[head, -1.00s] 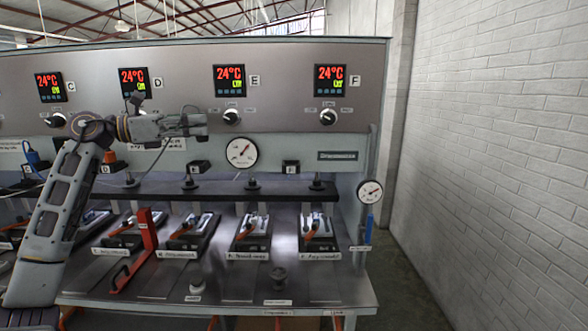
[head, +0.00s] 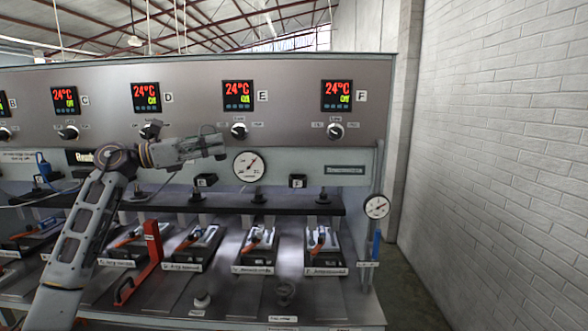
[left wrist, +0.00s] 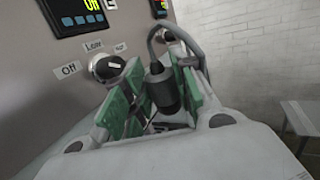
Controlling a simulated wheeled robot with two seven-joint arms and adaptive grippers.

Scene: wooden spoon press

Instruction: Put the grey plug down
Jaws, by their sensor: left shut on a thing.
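The grey plug (left wrist: 163,92), dark with a cable at its far end, sits between the green-padded fingers of my left gripper (left wrist: 156,72) in the left wrist view. The fingers are shut on it. In the head view, my left gripper (head: 214,147) is raised in front of the panel, below the D and E knobs and left of the round gauge. A dark cable loop shows at its fingers; the plug itself is hard to make out there. My right gripper is not in view.
Black boxes labelled E (head: 205,181) and F (head: 298,181) stand above the black rail (head: 270,208). A blue plug (head: 43,166) is at the left. A red bracket (head: 152,246) and several small presses occupy the metal bench (head: 235,295). Its front has some free room.

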